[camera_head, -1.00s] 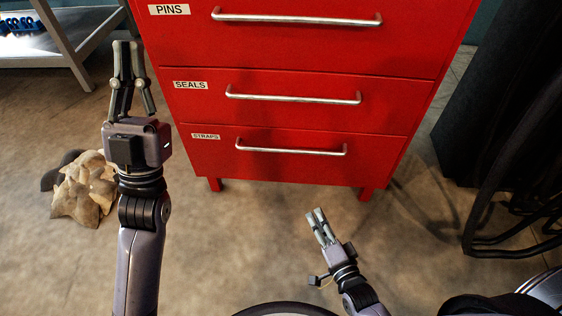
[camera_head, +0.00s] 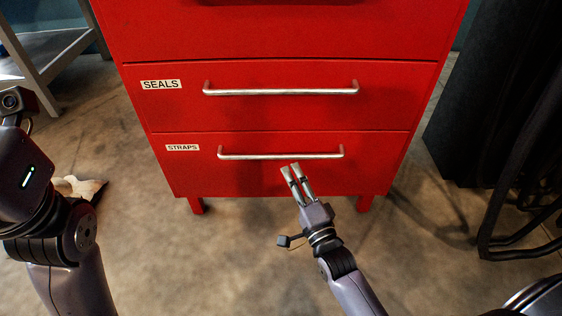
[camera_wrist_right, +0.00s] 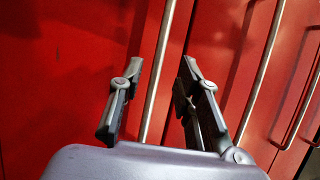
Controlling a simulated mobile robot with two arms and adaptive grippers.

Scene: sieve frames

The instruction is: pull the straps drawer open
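The straps drawer (camera_head: 190,172) is the lowest drawer of the red cabinet and is shut, with a white STRAPS label at its left. Its silver bar handle (camera_head: 250,156) runs level across the front. My right gripper (camera_head: 292,168) is open, just below the right half of this handle. In the right wrist view the handle (camera_wrist_right: 163,45) runs between the two spread fingertips of the gripper (camera_wrist_right: 161,67); I cannot tell whether they touch it. My left arm shows at the left edge, with its fingers out of view.
The seals drawer (camera_head: 180,108), with its own bar handle (camera_head: 280,92), is shut above. The cabinet stands on short red legs (camera_head: 366,203). A grey shelf stand (camera_head: 40,80) is at the upper left, and a crumpled tan thing (camera_head: 85,188) lies on the floor. Dark objects stand at right.

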